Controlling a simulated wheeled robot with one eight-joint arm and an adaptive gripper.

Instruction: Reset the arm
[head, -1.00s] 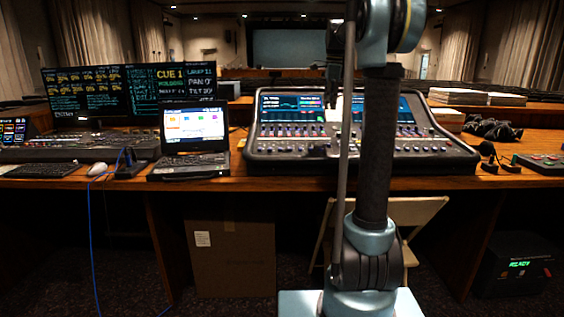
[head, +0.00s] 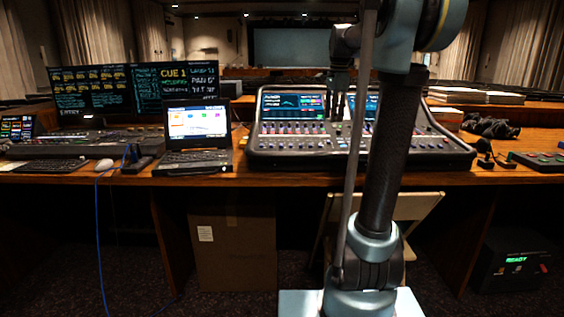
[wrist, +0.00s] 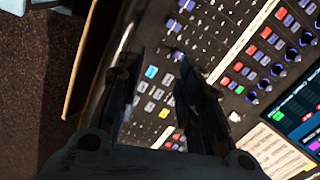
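My gripper (head: 339,112) hangs pointing down over the mixing console (head: 290,157), in front of its screens in the head view. In the wrist view my gripper (wrist: 157,62) shows two dark fingers spread apart, with console buttons visible between them and nothing held. The console's buttons and blue knobs (wrist: 278,70) lie beyond the fingers. My arm stands in front of the console and hides part of its right side. The exact height of the fingertips above the console is hard to tell.
A laptop (head: 197,158), a mouse (head: 104,165) and a long control desk (head: 85,143) are to the left. Paper stacks (head: 458,95), a dark bundle (head: 490,126) and a small panel (head: 540,160) are to the right. A chair (head: 418,208) stands under the table edge.

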